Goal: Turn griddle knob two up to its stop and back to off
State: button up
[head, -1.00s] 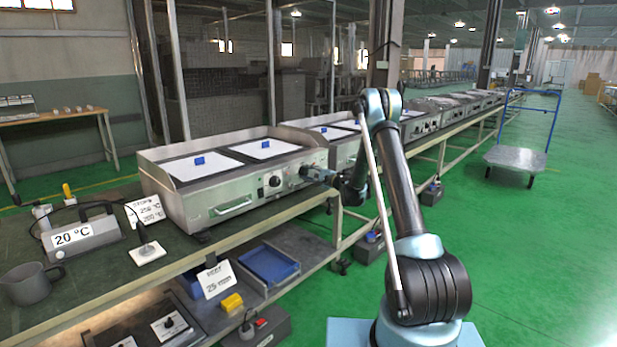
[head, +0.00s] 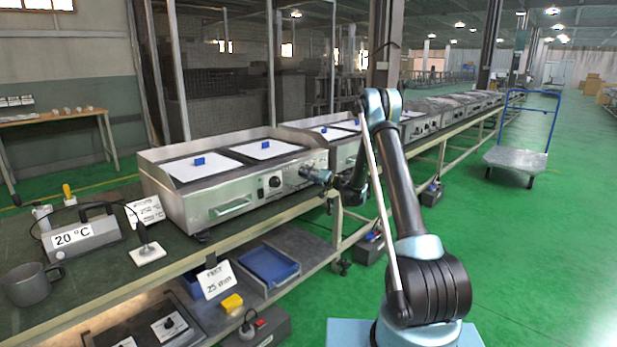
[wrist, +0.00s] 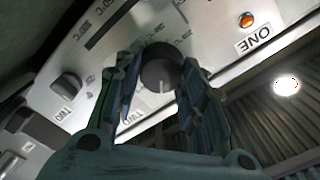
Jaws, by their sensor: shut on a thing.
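The steel griddle (head: 240,190) stands on the near bench, with its control panel on the front right. In the head view my gripper (head: 316,176) is at the right part of this panel and hides the knob there. In the wrist view my gripper (wrist: 158,70) has its two fingers on either side of a round dark knob (wrist: 160,62), shut on it. A pale mark shows on the knob, pointing toward the palm. An orange lamp (wrist: 246,20) is beside an upside-down ONE label (wrist: 253,40).
Another griddle (head: 335,130) stands close behind on the line. A 20 °C display box (head: 75,236), a grey mug (head: 28,284) and cards are at the left of the bench. A blue tray (head: 268,265) is on the lower shelf.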

jog(key=shift+n, duration=3.9)
jog(key=o, duration=1.1)
jog(key=shift+c, duration=0.2)
jog(key=v, duration=1.2)
